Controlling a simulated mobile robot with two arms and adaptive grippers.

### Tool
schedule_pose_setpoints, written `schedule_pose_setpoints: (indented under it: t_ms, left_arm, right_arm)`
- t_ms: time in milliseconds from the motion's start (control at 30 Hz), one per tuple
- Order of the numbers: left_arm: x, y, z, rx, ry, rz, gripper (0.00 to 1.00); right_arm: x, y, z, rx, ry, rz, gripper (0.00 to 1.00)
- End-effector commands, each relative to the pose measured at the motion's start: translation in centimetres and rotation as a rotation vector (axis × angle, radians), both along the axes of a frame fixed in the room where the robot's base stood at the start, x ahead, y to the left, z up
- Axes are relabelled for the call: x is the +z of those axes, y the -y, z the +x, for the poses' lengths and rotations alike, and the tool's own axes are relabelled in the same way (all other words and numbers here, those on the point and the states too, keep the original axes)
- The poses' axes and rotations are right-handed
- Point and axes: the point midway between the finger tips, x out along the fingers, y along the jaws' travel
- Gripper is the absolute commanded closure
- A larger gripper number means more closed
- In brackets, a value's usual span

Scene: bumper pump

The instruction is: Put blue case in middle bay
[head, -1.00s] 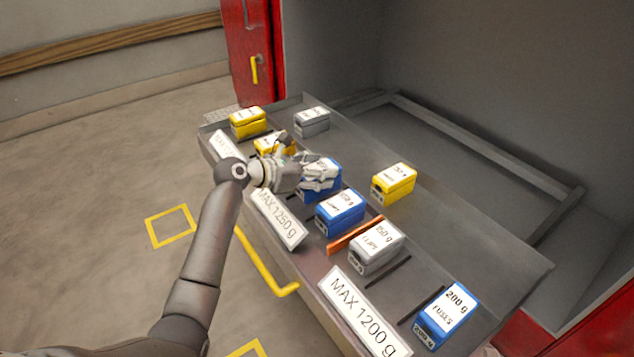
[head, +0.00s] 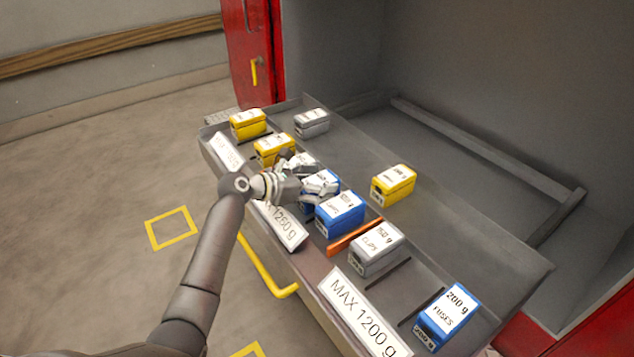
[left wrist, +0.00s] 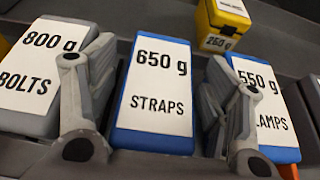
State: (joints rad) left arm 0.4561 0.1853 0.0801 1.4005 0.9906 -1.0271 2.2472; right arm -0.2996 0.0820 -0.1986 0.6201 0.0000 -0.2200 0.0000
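A blue case labelled 650 g STRAPS (left wrist: 155,95) stands in the middle of the left wrist view. In the head view it is partly hidden behind my left gripper (head: 318,188). The fingers of my left gripper (left wrist: 160,100) are spread, one on each side of this case, with narrow gaps visible. A second blue case, 550 g CLAMPS (head: 341,212), stands just right of it. A grey case, 800 g BOLTS (left wrist: 40,75), is on its left. The tray (head: 480,235) has a front label reading MAX 1250 g (head: 283,224). My right gripper is not in view.
An orange divider (head: 354,238) is beside the CLAMPS case, then a grey case (head: 376,248). A blue 200 g FUSES case (head: 447,315) is at the right end. Yellow cases stand at left, and one (head: 393,185) behind. A yellow handle (head: 268,272) is at the front.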

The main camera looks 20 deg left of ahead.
Motion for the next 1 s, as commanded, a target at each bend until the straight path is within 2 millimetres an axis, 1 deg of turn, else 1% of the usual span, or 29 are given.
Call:
schedule_pose_setpoints:
  t_ms: [333, 467, 567, 800, 1000]
  left_arm:
    - [0.2, 0.0, 0.0, -0.001, 0.001, 0.001, 0.25]
    - [0.7, -0.8, -0.9, 0.002, 0.000, 0.001, 0.25]
    - [1.3, -1.6, -2.1, 0.001, 0.001, 0.003, 0.25]
    - [3.2, -4.5, -5.7, 0.002, 0.002, 0.004, 0.25]
    - [4.4, -6.2, -8.0, 0.000, 0.000, 0.001, 0.25]
  right_arm:
    - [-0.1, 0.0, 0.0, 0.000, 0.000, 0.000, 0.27]
    - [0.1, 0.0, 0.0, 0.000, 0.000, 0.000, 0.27]
    - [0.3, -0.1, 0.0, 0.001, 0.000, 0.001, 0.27]
    - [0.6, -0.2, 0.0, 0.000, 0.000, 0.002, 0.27]
    - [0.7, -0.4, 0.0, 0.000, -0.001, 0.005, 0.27]
